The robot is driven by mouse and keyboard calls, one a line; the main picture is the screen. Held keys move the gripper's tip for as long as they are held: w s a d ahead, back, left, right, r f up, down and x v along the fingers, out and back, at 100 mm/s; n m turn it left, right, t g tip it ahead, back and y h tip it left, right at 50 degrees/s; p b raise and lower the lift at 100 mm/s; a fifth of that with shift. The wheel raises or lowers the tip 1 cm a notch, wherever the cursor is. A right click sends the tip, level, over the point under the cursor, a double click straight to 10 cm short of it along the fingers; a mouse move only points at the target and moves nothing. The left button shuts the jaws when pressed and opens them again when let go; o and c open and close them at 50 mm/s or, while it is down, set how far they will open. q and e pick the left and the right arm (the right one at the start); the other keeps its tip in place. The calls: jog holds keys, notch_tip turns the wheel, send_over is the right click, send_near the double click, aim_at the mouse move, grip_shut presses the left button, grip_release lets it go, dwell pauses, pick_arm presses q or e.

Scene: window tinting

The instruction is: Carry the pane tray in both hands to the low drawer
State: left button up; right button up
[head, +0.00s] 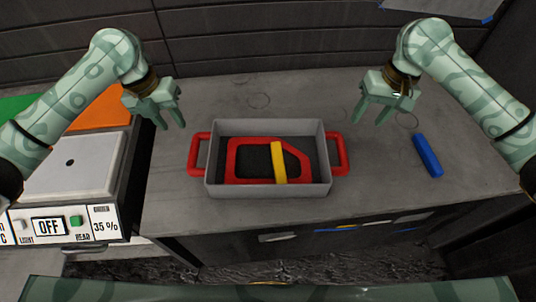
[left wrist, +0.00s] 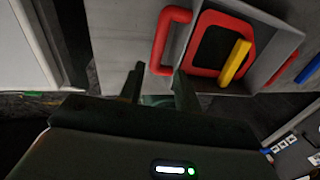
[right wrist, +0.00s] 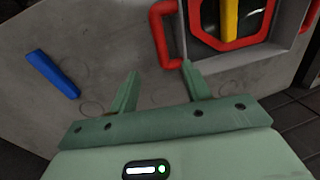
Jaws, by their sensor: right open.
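The pane tray (head: 212,190) is a grey box with a red handle on each side, standing on the grey worktop. Inside lies a red-framed dark pane (head: 257,158) with a yellow bar (head: 279,162) across it. My left gripper (head: 170,122) is open and empty, above and left of the left handle (head: 195,154); that handle also shows in the left wrist view (left wrist: 160,40). My right gripper (head: 371,118) is open and empty, above and right of the right handle (head: 342,154); it also shows in the right wrist view (right wrist: 160,40). Neither gripper touches the tray.
A blue bar (head: 428,155) lies on the worktop (head: 260,95) right of the tray. A white machine (head: 75,165) with an OFF display stands at the left, orange (head: 102,108) and green sheets behind it. Drawer fronts (head: 330,236) show below the worktop's front edge.

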aim_at(197, 156)
pick_arm(q)
jog(key=d+f, duration=0.1)
jog(key=f, duration=0.4)
jog(key=d+f, duration=0.1)
jog(key=f, duration=0.4)
jog(key=d+f, duration=0.1)
jog(key=f, duration=0.5)
jog(key=shift+f, duration=0.1)
pick_arm(e)
jog(key=a+f, duration=0.1)
jog(key=f, duration=0.4)
jog(key=a+f, duration=0.1)
jog(key=f, duration=0.4)
jog(key=a+f, duration=0.1)
jog(key=f, duration=0.5)
jog(key=shift+f, duration=0.1)
pick_arm(q)
grip_shut()
pick_arm(e)
jog(key=c, duration=0.9)
grip_shut()
pick_arm(q)
jog(key=shift+w, duration=0.15)
pick_arm(e)
jog(key=shift+w, duration=0.15)
